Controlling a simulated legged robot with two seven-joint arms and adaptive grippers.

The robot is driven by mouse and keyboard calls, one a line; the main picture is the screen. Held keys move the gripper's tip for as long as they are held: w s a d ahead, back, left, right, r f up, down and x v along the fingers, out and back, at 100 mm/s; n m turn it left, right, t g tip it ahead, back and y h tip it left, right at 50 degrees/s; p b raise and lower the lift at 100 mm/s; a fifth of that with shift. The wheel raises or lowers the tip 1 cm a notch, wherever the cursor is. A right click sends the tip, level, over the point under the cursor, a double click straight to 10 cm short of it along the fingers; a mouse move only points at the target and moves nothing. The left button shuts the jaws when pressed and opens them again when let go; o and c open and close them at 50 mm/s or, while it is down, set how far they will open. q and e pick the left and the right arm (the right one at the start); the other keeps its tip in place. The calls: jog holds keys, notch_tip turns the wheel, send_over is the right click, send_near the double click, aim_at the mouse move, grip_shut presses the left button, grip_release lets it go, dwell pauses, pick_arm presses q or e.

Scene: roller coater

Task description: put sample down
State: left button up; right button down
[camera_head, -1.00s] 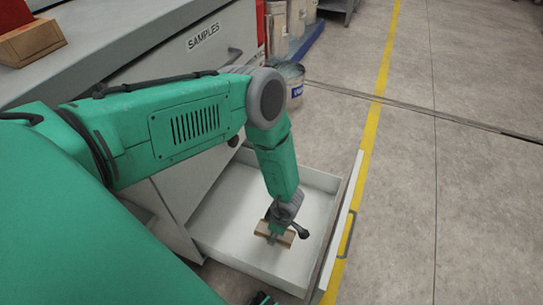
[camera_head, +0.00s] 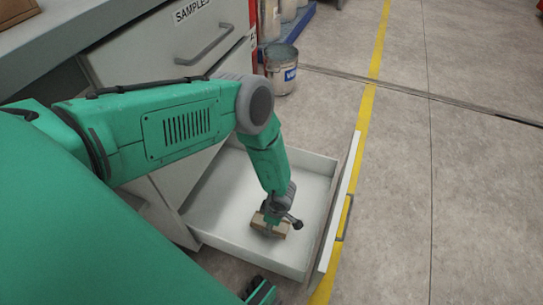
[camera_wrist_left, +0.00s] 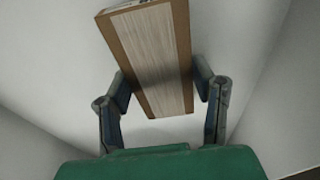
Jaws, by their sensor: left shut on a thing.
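The sample is a small brown wooden block (camera_head: 272,225) inside the open white drawer (camera_head: 222,205). In the left wrist view the sample (camera_wrist_left: 155,60) shows a pale wood-grain face with brown edges. My left gripper (camera_head: 270,222) reaches down into the drawer and is shut on the sample, with one finger on each side of it in the left wrist view (camera_wrist_left: 163,88). I cannot tell whether the sample touches the drawer floor.
The drawer is pulled out below a closed drawer labelled SAMPLES (camera_head: 190,45). Its front panel with a handle (camera_head: 344,215) stands on the right. A paint bucket (camera_head: 282,70) stands on the floor behind. The floor to the right is clear.

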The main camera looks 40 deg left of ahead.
pick_arm(q)
jog(key=shift+f, duration=0.2)
jog(key=o, duration=1.2)
jog(key=shift+r, duration=0.1)
jog(key=r+p, duration=0.1)
jog(key=r, duration=0.3)
jog(key=d+r+p, duration=0.1)
jog(key=r+p, duration=0.1)
jog(key=r, duration=0.2)
jog(key=r+p, duration=0.2)
jog(key=r, duration=0.3)
jog(key=shift+w+d, duration=0.25)
jog(key=shift+d, duration=0.15)
jog(key=shift+s, duration=0.1)
